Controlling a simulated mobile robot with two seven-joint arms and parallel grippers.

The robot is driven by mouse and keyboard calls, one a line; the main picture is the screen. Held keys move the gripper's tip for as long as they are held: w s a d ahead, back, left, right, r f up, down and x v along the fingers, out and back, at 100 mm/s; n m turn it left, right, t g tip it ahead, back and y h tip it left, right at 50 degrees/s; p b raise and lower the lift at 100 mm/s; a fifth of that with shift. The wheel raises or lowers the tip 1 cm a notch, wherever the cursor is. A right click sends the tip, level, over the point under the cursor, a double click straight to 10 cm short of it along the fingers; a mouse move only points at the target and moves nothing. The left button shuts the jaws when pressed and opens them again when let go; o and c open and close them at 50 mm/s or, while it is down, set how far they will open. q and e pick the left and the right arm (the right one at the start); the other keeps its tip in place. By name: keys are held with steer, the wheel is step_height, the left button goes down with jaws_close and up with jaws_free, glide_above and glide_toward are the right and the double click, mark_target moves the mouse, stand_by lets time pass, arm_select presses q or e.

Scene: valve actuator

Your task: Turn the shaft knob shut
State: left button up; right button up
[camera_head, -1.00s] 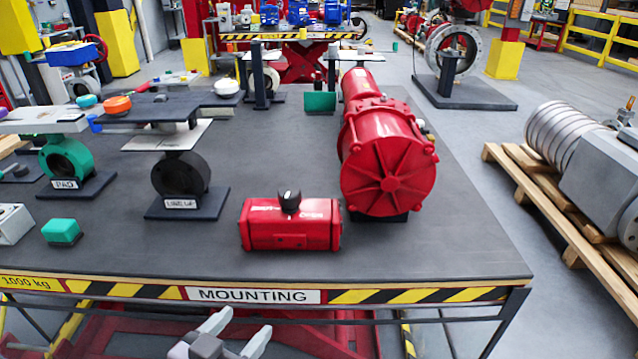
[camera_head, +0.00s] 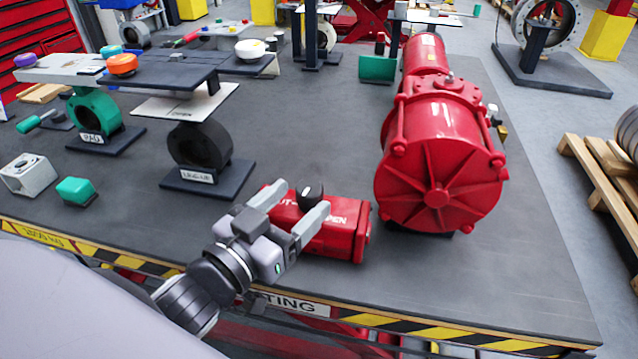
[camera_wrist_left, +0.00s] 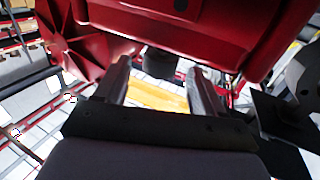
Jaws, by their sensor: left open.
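The black shaft knob (camera_head: 311,192) stands upright on top of the red actuator box (camera_head: 345,230) near the table's front edge. White lettering on the box is partly covered by my gripper; "OPEN" reads to the right of the knob. My left gripper (camera_head: 299,202) is open and reaches in from the front left, with one finger on each side of the knob. In the left wrist view the knob (camera_wrist_left: 160,63) shows between the two finger ends, below the red box (camera_wrist_left: 185,35). I cannot tell whether either finger touches it.
A large red cylinder actuator (camera_head: 437,160) stands close to the right of the box. A black ring valve (camera_head: 200,150) on its stand is behind left. A green block (camera_head: 77,191) and a grey block (camera_head: 28,174) lie at the left. The table's right front is clear.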

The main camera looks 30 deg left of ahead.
mark_target(317, 184)
arm_select(q)
steer(key=shift+w+f, duration=0.1)
steer(key=shift+w, duration=0.4)
steer(key=w, duration=0.3)
steer(key=shift+d+p, duration=0.25)
steer(key=shift+p, duration=0.1)
steer(key=shift+w+d, duration=0.1)
steer(key=shift+w, duration=0.75)
steer(key=c, duration=1)
steer(key=shift+o, duration=0.2)
